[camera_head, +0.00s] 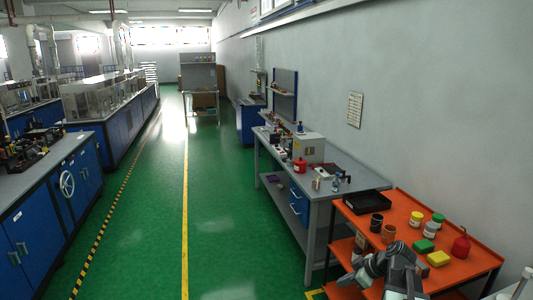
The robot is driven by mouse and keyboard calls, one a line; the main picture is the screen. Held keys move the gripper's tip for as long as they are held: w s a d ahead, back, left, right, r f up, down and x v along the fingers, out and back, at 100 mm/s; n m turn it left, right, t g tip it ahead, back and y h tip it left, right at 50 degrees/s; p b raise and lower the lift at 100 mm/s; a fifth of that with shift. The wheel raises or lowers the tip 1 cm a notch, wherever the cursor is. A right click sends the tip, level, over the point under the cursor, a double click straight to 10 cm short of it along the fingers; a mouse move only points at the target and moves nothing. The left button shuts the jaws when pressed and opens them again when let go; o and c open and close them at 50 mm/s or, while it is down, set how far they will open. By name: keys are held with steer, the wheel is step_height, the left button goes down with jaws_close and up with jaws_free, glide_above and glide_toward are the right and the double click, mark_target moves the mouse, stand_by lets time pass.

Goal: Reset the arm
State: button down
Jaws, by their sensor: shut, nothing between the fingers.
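My arm (402,272) shows at the bottom right in the head view, folded in front of the orange cart (470,262). My gripper (346,280) is at the arm's left end, low beside the cart's near left side. It is shut and empty. The fingertips are small and dark here, and the lower part of the arm is cut off by the frame's edge.
Blue cabinets (50,210) line the left. The green aisle (230,230) is clear.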

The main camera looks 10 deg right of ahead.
steer(key=s+a+f+g+h, duration=0.1)
steer(key=a+f+g, duration=0.1)
steer(key=a, duration=1.1)
steer(key=s+a+f+g+h, duration=0.1)
steer(key=s+a+f+g, duration=0.15)
steer(key=a, duration=0.95)
steer(key=shift+s+d+f+m+g+h, duration=0.15)
steer(key=shift+s+d+m+h, duration=0.4)
steer(key=shift+m, duration=0.95)
steer(key=shift+s+d+m+g+h, duration=0.4)
steer(key=shift+d+m, duration=0.2)
steer(key=shift+m, duration=0.9)
steer(key=shift+s+d+f+m+g+h, duration=0.1)
steer(key=shift+s+d+m+h, duration=0.4)
steer(key=shift+m, duration=1)
steer(key=shift+w+d, duration=0.1)
